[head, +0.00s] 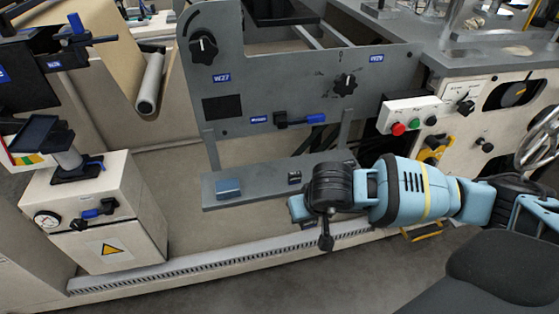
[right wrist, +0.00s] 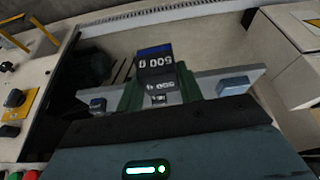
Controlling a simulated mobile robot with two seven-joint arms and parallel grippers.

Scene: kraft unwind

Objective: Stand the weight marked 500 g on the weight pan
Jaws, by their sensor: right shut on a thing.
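The weight marked 500 g (right wrist: 155,66) is a dark block with a blue end. In the right wrist view its marking reads upside down. My right gripper (right wrist: 160,96) is shut on it, with a green finger on each side. In the head view my right gripper (head: 300,208) is in front of the grey shelf's right part, and the weight is hidden there. I cannot pick out the weight pan with certainty; a dark tilted plate (head: 38,138) sits on a post at the left. My left gripper is not in view.
The grey shelf (head: 255,180) bears a blue-topped block (head: 228,188) and a smaller dark block (head: 294,178). Both also show in the right wrist view (right wrist: 234,86) (right wrist: 98,105). A pale cabinet (head: 110,220) stands left. A panel with knobs rises behind.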

